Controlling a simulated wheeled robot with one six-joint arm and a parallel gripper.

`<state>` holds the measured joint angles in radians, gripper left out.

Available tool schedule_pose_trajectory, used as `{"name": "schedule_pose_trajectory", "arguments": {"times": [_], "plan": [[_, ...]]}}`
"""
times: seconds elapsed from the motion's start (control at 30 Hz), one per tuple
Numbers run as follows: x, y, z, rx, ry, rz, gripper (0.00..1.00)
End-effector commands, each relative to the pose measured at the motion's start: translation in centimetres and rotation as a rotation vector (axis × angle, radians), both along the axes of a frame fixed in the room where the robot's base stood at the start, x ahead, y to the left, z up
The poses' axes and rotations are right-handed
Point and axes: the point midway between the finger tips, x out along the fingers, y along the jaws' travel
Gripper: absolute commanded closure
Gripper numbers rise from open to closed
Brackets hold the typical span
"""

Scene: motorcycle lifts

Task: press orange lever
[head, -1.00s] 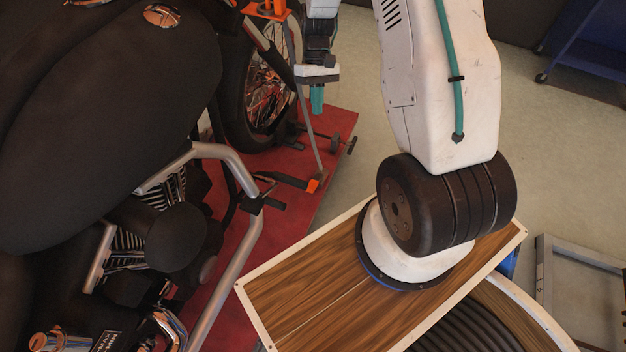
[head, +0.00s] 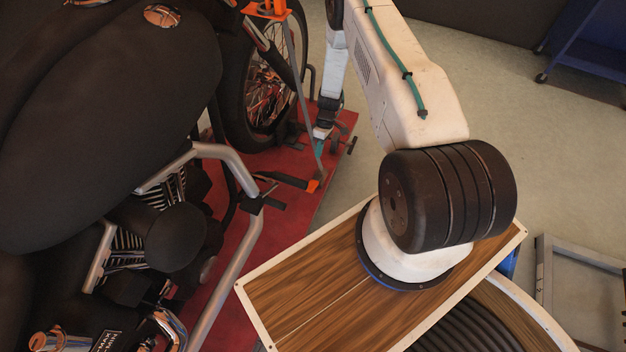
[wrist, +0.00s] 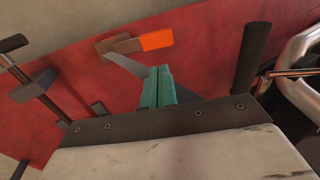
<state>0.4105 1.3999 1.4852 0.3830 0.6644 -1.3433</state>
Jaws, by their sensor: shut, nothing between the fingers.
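The orange lever end (head: 313,186) sits low over the red lift platform, near its right edge, at the foot of a thin grey bar. In the wrist view the orange end (wrist: 157,40) shows beyond my fingertips, beside a brown pad. My gripper (head: 319,149) is lowered near the platform, a little behind the orange end in the head view. Its green fingers (wrist: 157,72) are closed together and empty, with a visible gap in the picture to the orange end. The fingertips are small and partly hidden by the grey bar in the head view.
A black motorcycle (head: 110,110) stands on the red platform (head: 338,125) at left. Its front wheel is close to my gripper. Dark pedals (head: 285,180) lie left of the orange end. A blue cart (head: 590,50) stands far right. Bare floor lies right of the platform.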

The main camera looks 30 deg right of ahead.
Motion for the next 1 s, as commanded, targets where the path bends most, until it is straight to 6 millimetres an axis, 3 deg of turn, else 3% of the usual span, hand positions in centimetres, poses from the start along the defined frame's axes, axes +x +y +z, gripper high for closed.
{"name": "schedule_pose_trajectory", "arguments": {"times": [0.33,0.47,1.0], "plan": [[-0.1,0.1,-0.1,0.001,0.000,0.004,1.00],[-0.4,0.6,-1.1,0.002,0.001,0.004,1.00],[-2.9,4.2,-10.6,0.002,0.002,0.006,1.00]]}}
